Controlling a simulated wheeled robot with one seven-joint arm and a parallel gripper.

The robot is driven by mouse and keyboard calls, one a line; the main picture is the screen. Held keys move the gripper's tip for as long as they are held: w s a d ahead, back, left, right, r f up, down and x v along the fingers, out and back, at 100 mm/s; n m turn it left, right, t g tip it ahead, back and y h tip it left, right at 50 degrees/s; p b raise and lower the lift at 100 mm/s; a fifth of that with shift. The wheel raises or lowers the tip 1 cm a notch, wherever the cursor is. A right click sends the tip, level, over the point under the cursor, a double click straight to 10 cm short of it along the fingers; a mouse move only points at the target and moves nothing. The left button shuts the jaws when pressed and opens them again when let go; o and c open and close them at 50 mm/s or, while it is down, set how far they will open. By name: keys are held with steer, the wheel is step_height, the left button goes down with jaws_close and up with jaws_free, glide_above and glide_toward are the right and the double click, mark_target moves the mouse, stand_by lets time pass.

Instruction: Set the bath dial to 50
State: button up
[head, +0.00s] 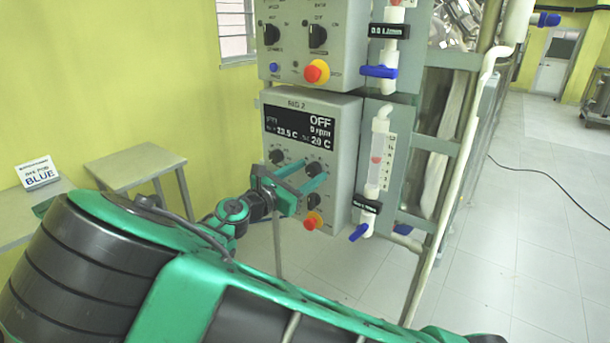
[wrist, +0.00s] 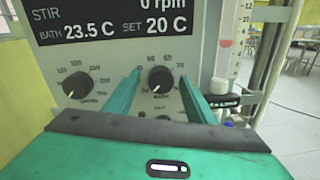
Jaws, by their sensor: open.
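The RIG 2 control box (head: 346,160) has a display (head: 298,126) reading OFF and 0 rpm; the wrist view shows BATH 23.5 C and SET 20 C. The bath dial (wrist: 161,79) is the black right-hand knob below the display, and its pale pointer mark points to the lower left. Its printed scale shows 60 and 70 near the top. My gripper (wrist: 160,76) is open, one teal finger on each side of the dial, with visible gaps in the wrist view. Contact cannot be told. The head view shows my gripper (head: 313,170) at this knob too.
A second black knob (wrist: 76,84) sits left of the dial. A lower knob (head: 313,201) and a red-yellow stop button (head: 313,221) are below. A flowmeter (head: 380,155) with a blue valve handle (head: 359,232) stands at the right. A small table (head: 135,165) is at the left.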

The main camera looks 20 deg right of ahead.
steer(key=c, duration=1)
steer(key=shift+c, duration=0.2)
steer(key=shift+m, duration=0.3)
steer(key=m, duration=0.3)
steer(key=shift+d+m, duration=0.1)
steer(key=shift+m, duration=0.3)
steer(key=m, duration=1.1)
steer(key=shift+s+f+y, duration=0.1)
steer(key=shift+s+y, duration=0.05)
steer(key=shift+y, duration=0.25)
steer(key=m, duration=0.6)
steer(key=shift+f+m+t, duration=0.2)
steer(key=shift+m+t, duration=0.1)
